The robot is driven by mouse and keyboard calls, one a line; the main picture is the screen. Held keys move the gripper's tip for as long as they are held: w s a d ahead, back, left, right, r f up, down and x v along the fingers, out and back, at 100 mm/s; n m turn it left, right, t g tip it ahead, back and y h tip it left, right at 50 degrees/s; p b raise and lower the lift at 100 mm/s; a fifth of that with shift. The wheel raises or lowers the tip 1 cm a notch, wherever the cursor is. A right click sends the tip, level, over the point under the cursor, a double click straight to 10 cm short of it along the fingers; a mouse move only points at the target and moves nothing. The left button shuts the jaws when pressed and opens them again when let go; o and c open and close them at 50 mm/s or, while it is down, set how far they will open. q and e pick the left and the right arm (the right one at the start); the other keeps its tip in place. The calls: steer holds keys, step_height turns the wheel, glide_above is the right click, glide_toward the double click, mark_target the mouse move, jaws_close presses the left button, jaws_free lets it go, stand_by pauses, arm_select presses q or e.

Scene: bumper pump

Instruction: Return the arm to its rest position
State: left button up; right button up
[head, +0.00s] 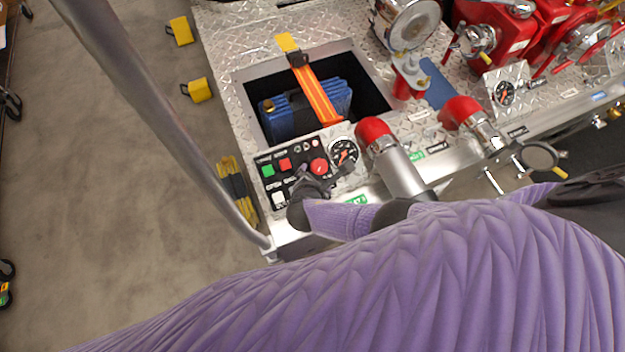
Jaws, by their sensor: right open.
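My right arm, in a purple sleeve, reaches up from the bottom of the head view across the front edge of the pump deck. My right gripper (324,178) is dark and open. It is over the lower part of the black control panel (272,182), just below the red round button (319,166) in this view. I cannot tell whether it touches the panel. The gripper and forearm hide part of the panel. My left gripper is not in view.
A gauge (342,152) and red-capped pipes (374,132) stand close right of the gripper. A blue case (310,108) sits in a recess under an orange strap (316,94). A metal rail (165,125) crosses the left. Open floor (90,190) lies beyond it.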

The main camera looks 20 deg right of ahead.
steer(key=s+a+r+m+g+y, duration=0.2)
steer(key=s+a+r+m+g, duration=0.1)
steer(key=s+a+m, duration=0.45)
steer(key=s+d+r+m+g+y, duration=0.1)
steer(key=s+d+r+m+y, duration=0.1)
steer(key=s+d+r+m, duration=0.35)
steer(key=s+d+r+m+g+y, duration=0.1)
steer(key=s+d+r+m, duration=0.2)
steer(key=r+m, duration=0.55)
step_height(320, 180, down, 32)
steer(key=s+r+n+g+b, duration=0.1)
steer(key=s+b, duration=0.2)
steer(key=b, duration=1)
steer(key=s+d+f+b, duration=0.1)
steer(key=s+f+b, duration=0.3)
steer(key=f, duration=0.5)
steer(key=s+d+f+g+b, duration=0.1)
steer(key=s+f+b, duration=0.3)
steer(key=s+f, duration=0.5)
steer(key=shift+d+f, duration=0.6)
steer(key=shift+d, duration=0.2)
